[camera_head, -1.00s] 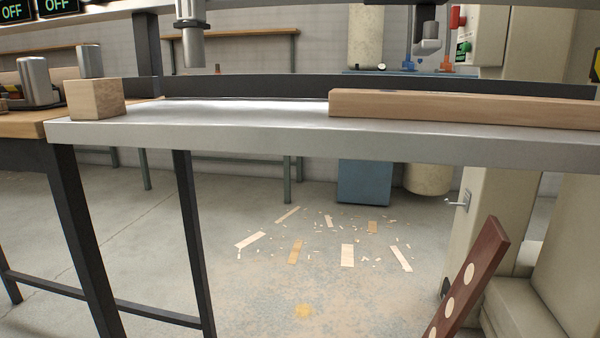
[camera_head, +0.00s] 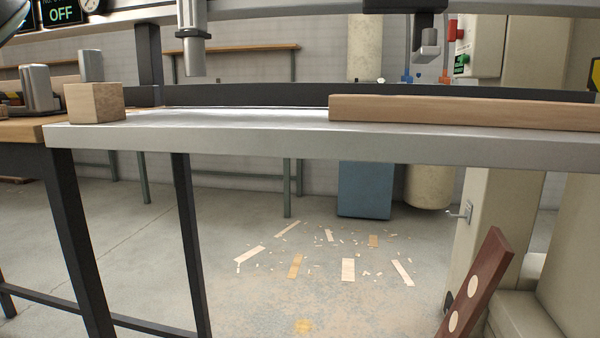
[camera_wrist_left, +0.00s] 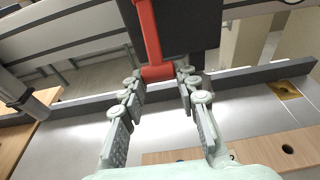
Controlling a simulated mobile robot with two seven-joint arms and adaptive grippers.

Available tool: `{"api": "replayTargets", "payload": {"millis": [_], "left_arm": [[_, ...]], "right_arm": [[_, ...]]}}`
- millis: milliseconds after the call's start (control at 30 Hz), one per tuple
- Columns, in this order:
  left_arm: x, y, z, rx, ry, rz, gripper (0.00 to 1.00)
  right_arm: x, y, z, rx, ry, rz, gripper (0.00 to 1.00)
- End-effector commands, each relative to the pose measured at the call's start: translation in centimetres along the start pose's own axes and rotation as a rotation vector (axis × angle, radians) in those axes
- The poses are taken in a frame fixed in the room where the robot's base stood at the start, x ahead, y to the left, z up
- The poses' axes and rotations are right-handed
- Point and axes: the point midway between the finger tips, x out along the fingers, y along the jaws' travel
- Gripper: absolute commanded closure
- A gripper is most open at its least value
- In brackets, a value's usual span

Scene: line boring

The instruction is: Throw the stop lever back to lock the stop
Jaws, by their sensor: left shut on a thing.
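In the left wrist view a red lever (camera_wrist_left: 150,35) comes down from the top in front of a dark block (camera_wrist_left: 195,30). Its thicker red end (camera_wrist_left: 158,72) lies between the fingertips of my left gripper (camera_wrist_left: 160,78), which is shut on it. In the head view neither gripper shows, and I cannot make out the held lever there. A wooden beam (camera_head: 460,111) lies on the right part of the metal table (camera_head: 280,142).
A wooden block (camera_head: 95,103) sits at the table's left end. A grey cylinder (camera_head: 192,45) hangs above the table, and a dark bracket with a grey foot (camera_head: 428,42) hangs above the beam. A dark red board with pale discs (camera_head: 478,285) leans at lower right.

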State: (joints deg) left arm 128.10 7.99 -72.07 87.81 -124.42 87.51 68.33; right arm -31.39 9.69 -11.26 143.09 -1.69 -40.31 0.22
Motion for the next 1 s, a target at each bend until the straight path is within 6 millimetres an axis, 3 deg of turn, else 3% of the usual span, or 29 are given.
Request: {"api": "replayTargets", "payload": {"millis": [133, 667, 700, 833, 1000], "left_arm": [[0.9, 0.0, -0.6, 0.001, 0.008, 0.001, 0.92], [1.6, 0.0, -0.7, 0.0, 0.008, 0.001, 0.92], [1.5, 0.0, -0.6, 0.001, 0.007, 0.001, 0.64], [1.5, 0.0, -0.5, 0.0, 0.005, 0.0, 0.48], [1.4, 0.0, -0.4, 0.0, 0.002, 0.0, 0.48]], "right_arm": [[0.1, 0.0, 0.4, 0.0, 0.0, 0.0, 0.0], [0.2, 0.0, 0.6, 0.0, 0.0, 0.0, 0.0], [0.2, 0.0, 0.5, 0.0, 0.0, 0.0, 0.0], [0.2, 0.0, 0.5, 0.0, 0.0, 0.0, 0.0], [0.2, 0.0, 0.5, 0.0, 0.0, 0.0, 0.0]]}}
